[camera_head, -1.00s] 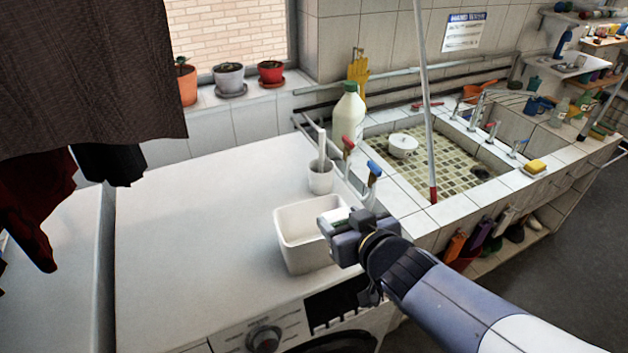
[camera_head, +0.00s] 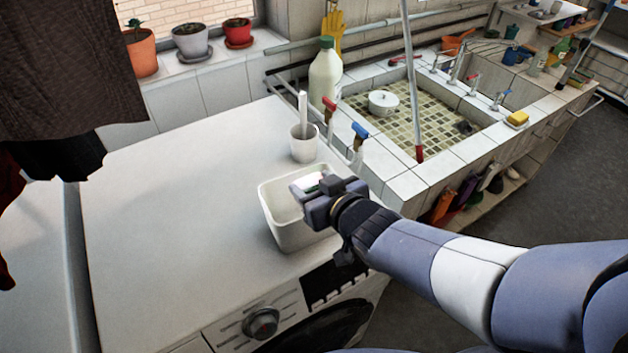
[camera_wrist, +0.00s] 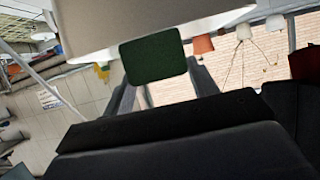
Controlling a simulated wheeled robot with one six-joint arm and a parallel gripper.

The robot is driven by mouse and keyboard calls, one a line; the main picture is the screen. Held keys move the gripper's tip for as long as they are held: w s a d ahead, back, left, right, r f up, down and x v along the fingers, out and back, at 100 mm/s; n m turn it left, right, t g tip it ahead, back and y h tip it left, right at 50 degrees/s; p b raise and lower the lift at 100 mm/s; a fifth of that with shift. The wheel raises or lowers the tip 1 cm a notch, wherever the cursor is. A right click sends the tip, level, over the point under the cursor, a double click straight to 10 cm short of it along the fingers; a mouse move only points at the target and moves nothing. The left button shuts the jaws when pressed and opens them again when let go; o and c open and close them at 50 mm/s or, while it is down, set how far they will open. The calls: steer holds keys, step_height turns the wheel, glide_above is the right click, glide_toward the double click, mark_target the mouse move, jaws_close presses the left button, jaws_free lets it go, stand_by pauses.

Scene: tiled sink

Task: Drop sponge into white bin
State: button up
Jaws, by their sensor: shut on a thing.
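The white bin (camera_head: 283,229) stands open on top of the washing machine in the head view. My gripper (camera_head: 313,190) is over the right part of its opening, shut on a small sponge (camera_head: 307,182) that looks pale with a green edge. In the wrist view the sponge's dark green face (camera_wrist: 154,57) shows between my fingers, and a pale surface, likely the bin (camera_wrist: 150,22), fills the top of the picture. My gripper hides part of the bin's right side. I cannot tell how far the sponge sits below the rim.
A white cup (camera_head: 304,145) with a brush handle stands behind the bin. A white bottle (camera_head: 325,75) and taps with red and blue handles are near the sink edge. A yellow sponge (camera_head: 517,118) lies by the sink. The washing machine top (camera_head: 160,200) is clear at left.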

steer(key=shift+f, duration=0.4)
steer(key=o, duration=1.1)
steer(key=shift+r, duration=0.1)
steer(key=p+v, duration=0.2)
steer(key=v, duration=0.8)
steer(key=shift+s+d+p, duration=0.15)
steer(key=shift+s+p, duration=0.05)
steer(key=shift+p, duration=0.1)
steer(key=shift+r, duration=0.15)
